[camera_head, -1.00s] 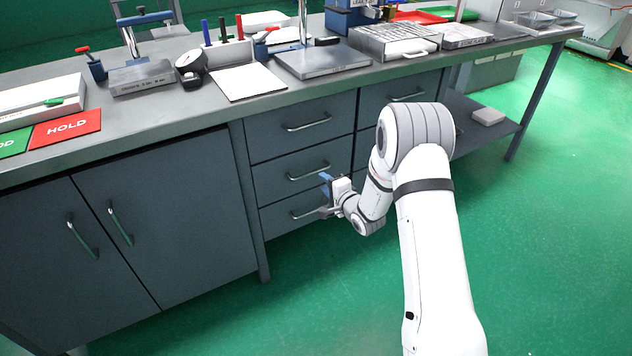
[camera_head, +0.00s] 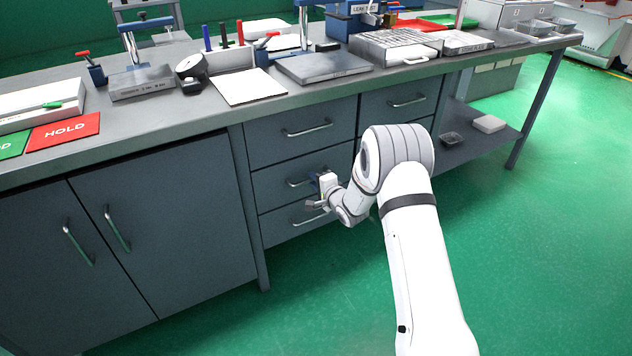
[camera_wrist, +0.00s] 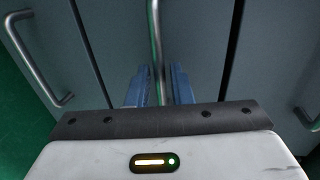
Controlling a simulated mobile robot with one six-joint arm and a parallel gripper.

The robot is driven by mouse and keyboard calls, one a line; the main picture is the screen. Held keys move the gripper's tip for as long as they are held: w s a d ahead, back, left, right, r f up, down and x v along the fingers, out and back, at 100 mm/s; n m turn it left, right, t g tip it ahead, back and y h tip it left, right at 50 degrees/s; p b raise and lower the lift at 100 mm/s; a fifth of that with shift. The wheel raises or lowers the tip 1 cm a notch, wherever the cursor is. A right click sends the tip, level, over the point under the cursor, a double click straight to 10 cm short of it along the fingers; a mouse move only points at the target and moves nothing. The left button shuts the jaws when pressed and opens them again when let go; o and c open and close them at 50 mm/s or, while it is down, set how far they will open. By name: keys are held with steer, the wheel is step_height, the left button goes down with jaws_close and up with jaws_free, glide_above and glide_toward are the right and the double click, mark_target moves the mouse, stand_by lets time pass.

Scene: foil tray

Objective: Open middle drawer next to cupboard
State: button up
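The middle drawer (camera_head: 272,188) is in the left stack of three dark grey drawers, right of the two-door cupboard (camera_head: 165,225). Its front looks flush with the drawers above and below. Its bar handle (camera_head: 294,183) is partly hidden by my gripper (camera_head: 314,188). In the wrist view my gripper (camera_wrist: 159,86) is open, with its two blue fingers apart. The middle drawer handle (camera_wrist: 155,35) runs between the fingers, nearer the left one. I cannot tell whether a finger touches it.
The top drawer handle (camera_head: 307,129) is above and the bottom drawer handle (camera_head: 308,218) is below. The wrist view shows another handle (camera_wrist: 38,58) at left. Tools and trays stand on the worktop (camera_head: 185,120). The green floor (camera_head: 300,300) in front is clear.

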jaws_close()
steer(key=shift+d, duration=0.1)
